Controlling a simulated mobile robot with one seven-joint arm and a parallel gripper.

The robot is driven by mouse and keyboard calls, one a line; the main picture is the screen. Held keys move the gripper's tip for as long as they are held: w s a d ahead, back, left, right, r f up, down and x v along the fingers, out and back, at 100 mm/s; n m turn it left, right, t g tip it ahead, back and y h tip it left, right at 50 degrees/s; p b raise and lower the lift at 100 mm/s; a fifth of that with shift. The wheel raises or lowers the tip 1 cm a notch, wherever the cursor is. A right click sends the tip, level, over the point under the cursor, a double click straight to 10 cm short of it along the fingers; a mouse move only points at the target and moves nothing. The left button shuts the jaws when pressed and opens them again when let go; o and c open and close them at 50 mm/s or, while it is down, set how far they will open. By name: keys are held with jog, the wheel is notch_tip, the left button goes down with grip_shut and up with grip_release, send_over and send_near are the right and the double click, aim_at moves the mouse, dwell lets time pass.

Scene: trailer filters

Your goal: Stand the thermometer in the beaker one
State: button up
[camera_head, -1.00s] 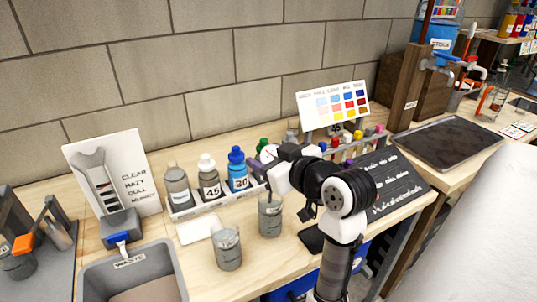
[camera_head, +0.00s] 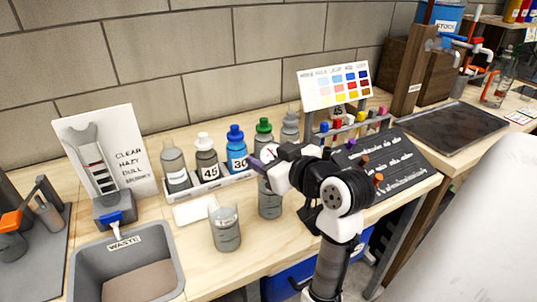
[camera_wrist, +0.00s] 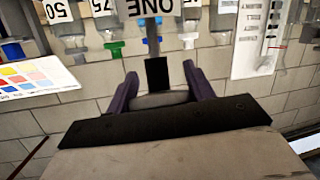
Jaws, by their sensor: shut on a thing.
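My gripper (camera_head: 262,162) is shut on the thermometer, just above a clear beaker (camera_head: 270,200) on the bench. My arm hides most of the thermometer in the head view. In the wrist view, my purple fingers (camera_wrist: 160,84) hold the thermometer (camera_wrist: 157,74), whose dark, thin stem runs away from them towards a white label reading ONE (camera_wrist: 150,8). I cannot tell how far the stem is inside the beaker. A second beaker (camera_head: 226,232) stands to the left and nearer, its label not readable.
A rack (camera_head: 212,190) of capped bottles stands behind the beakers. A grey waste bin (camera_head: 127,240) is at the front left. A colour chart (camera_head: 337,87), coloured-cap vials and a black sloped board (camera_head: 385,163) lie right.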

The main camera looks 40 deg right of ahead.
jog(key=o, duration=1.1)
jog(key=shift+c, duration=0.2)
jog(key=d+b+v, duration=0.1)
jog(key=v, duration=1.2)
jog(key=shift+s+a, duration=0.4)
jog(key=shift+a, duration=0.15)
jog(key=shift+s+r, duration=0.1)
